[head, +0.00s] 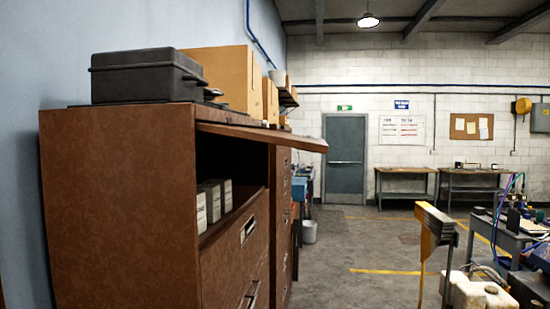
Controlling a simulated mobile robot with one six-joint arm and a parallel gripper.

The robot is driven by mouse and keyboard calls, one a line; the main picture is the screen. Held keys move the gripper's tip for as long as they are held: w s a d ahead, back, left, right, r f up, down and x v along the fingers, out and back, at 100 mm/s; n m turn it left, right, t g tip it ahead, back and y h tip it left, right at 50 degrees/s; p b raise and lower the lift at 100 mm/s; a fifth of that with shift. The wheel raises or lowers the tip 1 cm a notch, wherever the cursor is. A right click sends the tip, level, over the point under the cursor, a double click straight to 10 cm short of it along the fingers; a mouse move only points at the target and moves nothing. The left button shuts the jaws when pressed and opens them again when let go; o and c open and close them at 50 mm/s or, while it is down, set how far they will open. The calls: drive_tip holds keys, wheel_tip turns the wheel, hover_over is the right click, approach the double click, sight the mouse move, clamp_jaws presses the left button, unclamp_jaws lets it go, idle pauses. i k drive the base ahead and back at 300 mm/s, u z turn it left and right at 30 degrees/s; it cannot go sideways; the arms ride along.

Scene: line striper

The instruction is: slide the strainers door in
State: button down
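The door (275,137) is a brown panel at the top of the brown cabinet (120,205). It sticks out flat, roughly level, from above an open compartment, with its free end pointing right. The compartment under it is dark inside and holds several small pale boxes (213,200). I cannot read a strainers label on it. How far the panel reaches back into the cabinet is hidden. My gripper is not in view.
Closed drawers with handles (249,229) lie below the opening. A black case (146,76) and cardboard boxes (222,77) stand on top. A yellow, dark-edged stand (436,226) and white jugs (475,291) are at right. Open floor (350,252) lies between them and the cabinets.

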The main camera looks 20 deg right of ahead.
sight(308, 143)
drive_tip(key=u, duration=2.05)
drive_tip(key=k, duration=1.1)
drive_tip(key=z, duration=1.9)
drive_tip(key=i, duration=1)
